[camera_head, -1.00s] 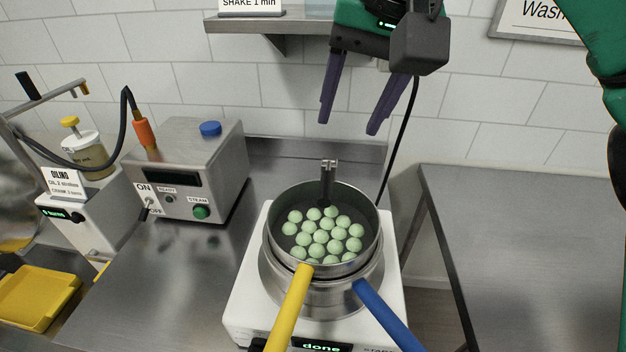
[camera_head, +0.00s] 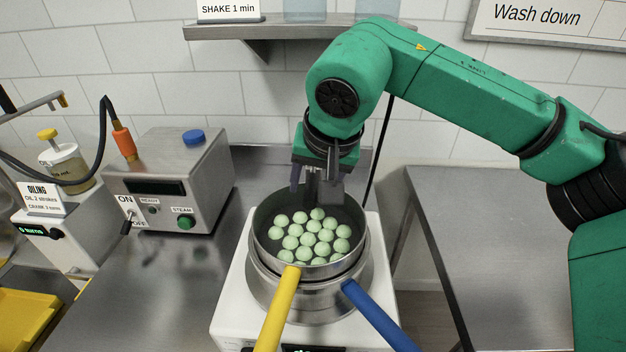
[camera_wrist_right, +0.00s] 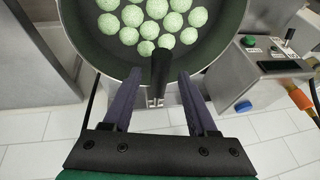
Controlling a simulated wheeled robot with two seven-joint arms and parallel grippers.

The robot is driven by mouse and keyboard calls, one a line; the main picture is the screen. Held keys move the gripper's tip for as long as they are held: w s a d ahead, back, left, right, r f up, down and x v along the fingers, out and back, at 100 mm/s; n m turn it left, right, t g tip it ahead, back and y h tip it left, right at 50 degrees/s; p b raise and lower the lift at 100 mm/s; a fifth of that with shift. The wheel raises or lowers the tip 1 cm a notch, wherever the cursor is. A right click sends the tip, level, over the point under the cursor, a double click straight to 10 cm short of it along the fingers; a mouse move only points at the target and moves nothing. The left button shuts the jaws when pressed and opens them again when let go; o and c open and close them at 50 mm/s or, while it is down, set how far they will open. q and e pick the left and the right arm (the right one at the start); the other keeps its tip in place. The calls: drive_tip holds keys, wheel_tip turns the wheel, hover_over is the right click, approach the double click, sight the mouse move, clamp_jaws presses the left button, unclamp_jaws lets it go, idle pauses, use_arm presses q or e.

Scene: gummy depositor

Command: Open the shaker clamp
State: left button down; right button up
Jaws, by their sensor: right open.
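The shaker (camera_head: 232,300) is a white base carrying two nested metal pans. The upper pan (camera_head: 352,222) has a yellow handle (camera_head: 278,310) and holds pale green gummy balls (camera_head: 309,240). The clamp's black lever (camera_wrist_right: 161,68) stands at the pan's rear rim, with a metal bracket (camera_wrist_right: 155,101) below it in the right wrist view. My right gripper (camera_wrist_right: 160,76) is open, its purple fingers on either side of the lever, with gaps visible on both sides. In the head view the right gripper (camera_head: 316,190) mostly hides the clamp. My left gripper is out of view.
A blue handle (camera_head: 380,315) juts from the lower pan toward the front right. A steam box (camera_head: 180,165) and oiling unit (camera_head: 70,225) stand left. A shelf (camera_head: 290,30) is above. The right steel table (camera_head: 500,240) is bare.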

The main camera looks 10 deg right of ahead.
clamp_jaws()
idle(1.4)
